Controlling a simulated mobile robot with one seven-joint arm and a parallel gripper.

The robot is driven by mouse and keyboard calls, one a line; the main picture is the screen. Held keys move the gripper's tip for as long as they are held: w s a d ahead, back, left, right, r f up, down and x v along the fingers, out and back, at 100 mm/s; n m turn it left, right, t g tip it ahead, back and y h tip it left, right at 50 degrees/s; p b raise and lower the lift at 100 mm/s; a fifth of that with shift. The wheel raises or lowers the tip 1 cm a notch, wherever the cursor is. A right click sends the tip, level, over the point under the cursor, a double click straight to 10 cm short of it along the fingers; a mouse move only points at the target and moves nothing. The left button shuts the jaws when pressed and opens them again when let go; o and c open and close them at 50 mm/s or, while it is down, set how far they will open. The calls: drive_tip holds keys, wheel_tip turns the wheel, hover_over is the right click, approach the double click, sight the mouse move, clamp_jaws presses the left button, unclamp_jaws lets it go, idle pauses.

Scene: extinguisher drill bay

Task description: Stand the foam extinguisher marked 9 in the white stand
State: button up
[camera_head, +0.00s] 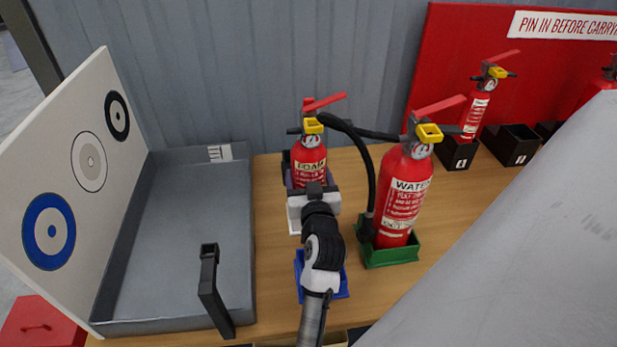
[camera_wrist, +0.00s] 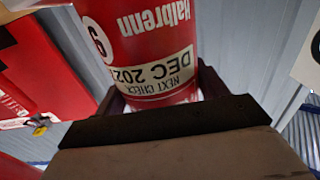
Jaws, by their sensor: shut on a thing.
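The red foam extinguisher (camera_head: 310,166) stands about upright in the head view, with a foam label, yellow tag and red lever. In the wrist view the extinguisher (camera_wrist: 150,50) fills the upper middle, its mark 9 and lettering upside down. My gripper (camera_head: 312,187) is shut around its body, with dark jaw parts at both sides. The white stand (camera_head: 294,212) shows directly below the jaws, partly covered by my wrist. The extinguisher's base is hidden, so I cannot tell whether it rests in the stand.
A water extinguisher (camera_head: 404,196) with a black hose stands close right in a green stand (camera_head: 392,257). A blue stand (camera_head: 341,290) lies partly behind my wrist. A grey tray (camera_head: 185,230) is at left. Black stands (camera_head: 515,146) and another extinguisher (camera_head: 472,112) are at back right.

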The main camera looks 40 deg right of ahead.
drive_tip(key=shift+r, duration=0.4)
drive_tip(key=o, duration=1.4)
drive_tip(key=shift+s, duration=0.1)
drive_tip(key=shift+o, duration=0.7)
drive_tip(key=shift+f, duration=0.25)
